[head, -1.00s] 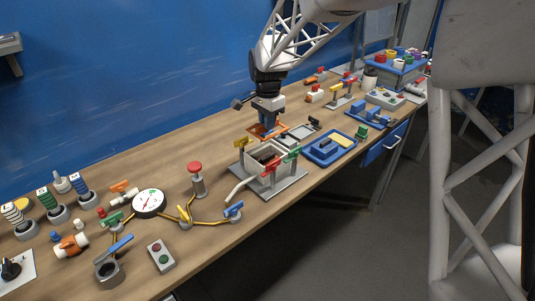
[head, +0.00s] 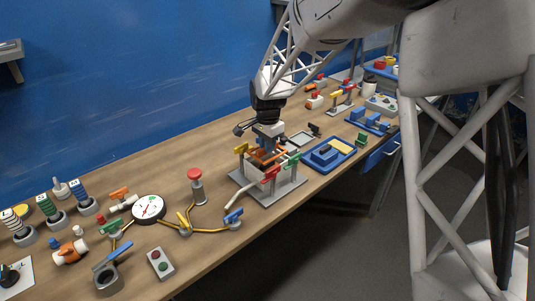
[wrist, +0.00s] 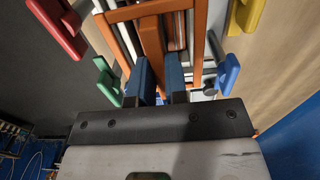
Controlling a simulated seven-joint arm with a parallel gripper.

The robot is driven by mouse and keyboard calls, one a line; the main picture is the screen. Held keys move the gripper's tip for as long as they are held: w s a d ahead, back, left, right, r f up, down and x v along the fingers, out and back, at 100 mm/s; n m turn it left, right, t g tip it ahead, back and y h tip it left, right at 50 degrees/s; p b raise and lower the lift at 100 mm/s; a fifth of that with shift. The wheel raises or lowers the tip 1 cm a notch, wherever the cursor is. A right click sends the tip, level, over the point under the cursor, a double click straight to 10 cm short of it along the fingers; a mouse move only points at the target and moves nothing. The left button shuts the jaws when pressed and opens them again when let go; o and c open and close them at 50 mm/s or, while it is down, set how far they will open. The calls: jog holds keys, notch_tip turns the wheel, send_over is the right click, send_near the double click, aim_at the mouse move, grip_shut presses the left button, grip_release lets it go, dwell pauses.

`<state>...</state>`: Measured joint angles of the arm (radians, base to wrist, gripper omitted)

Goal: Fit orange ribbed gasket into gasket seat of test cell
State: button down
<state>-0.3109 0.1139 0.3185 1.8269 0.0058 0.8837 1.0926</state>
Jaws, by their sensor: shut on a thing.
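The orange ribbed gasket (head: 258,154) is a thin rectangular frame with a middle tab, which also shows in the wrist view (wrist: 151,38). My gripper (head: 264,144) is shut on the tab, with its blue fingers on either side of it (wrist: 158,80). The gasket is over the open top of the grey box-shaped test cell (head: 254,172). In the wrist view the cell's pale rim (wrist: 118,44) shows inside the gasket's outline on the left. The gripper hides part of the gasket and the seat. I cannot tell whether the gasket touches the seat.
Red (head: 271,174), yellow (head: 241,149), green (head: 293,158) and blue (wrist: 228,70) clamp handles stand close around the cell. A blue tray (head: 330,154) lies to its right. A red-knobbed post (head: 195,185) and hoses stand to its left. The bench's front edge is near.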

jog(key=shift+f, duration=1.75)
jog(key=shift+f, duration=0.2)
jog(key=c, duration=1.1)
grip_release()
jog(key=shift+c, duration=0.2)
jog(key=shift+r, duration=0.2)
notch_tip(320, 180, up, 11)
jog(key=shift+r, duration=0.5)
